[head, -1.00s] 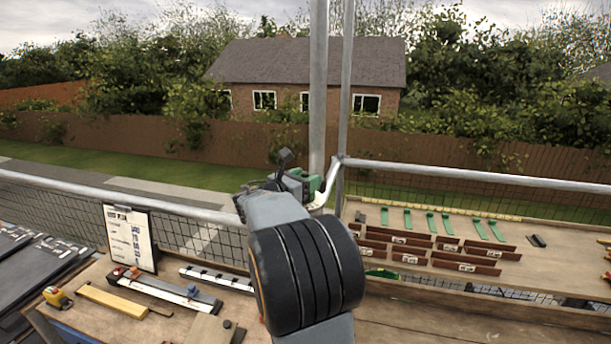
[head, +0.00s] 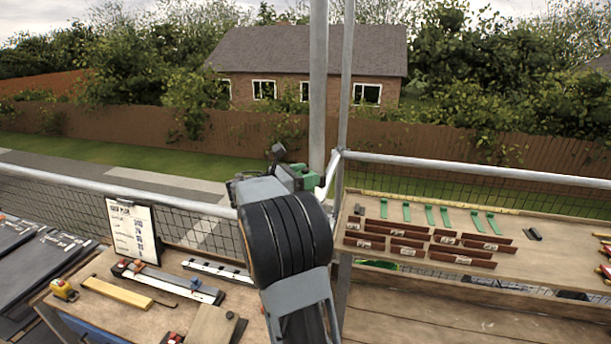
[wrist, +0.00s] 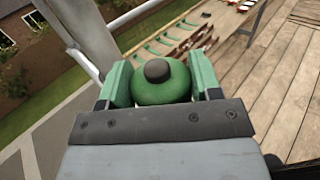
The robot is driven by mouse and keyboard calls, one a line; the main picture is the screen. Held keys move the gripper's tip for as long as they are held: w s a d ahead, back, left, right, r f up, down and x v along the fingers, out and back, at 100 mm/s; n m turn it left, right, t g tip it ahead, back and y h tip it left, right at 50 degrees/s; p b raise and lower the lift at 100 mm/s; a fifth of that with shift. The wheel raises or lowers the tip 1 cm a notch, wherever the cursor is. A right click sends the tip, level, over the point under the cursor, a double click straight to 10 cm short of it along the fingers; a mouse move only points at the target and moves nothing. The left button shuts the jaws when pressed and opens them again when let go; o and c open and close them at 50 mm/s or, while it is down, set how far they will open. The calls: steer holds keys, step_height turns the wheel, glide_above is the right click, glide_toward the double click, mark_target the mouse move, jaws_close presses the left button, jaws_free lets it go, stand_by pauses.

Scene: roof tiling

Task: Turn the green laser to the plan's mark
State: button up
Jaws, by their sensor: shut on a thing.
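The green laser (wrist: 160,86) is a rounded green body with a dark knob on top. It sits between the green jaws of my gripper (wrist: 160,74) in the wrist view, and the jaws are shut on its sides. In the head view my gripper (head: 304,178) is beside the upright scaffold post, and my arm hides most of the laser there. The plan (head: 131,231) is a printed sheet on a clipboard at the left, by the rail. Its print is too small to read, and I cannot make out the mark.
Metal scaffold posts (head: 318,90) and a rail (head: 480,171) stand close to my gripper. A bench (head: 375,232) at the right carries brown tiles and green strips.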

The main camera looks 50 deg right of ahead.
steer(key=o, duration=0.9)
steer(key=shift+o, duration=0.2)
steer(key=b+v, duration=0.3)
steer(key=v, duration=1.1)
steer(key=shift+d+r, duration=0.1)
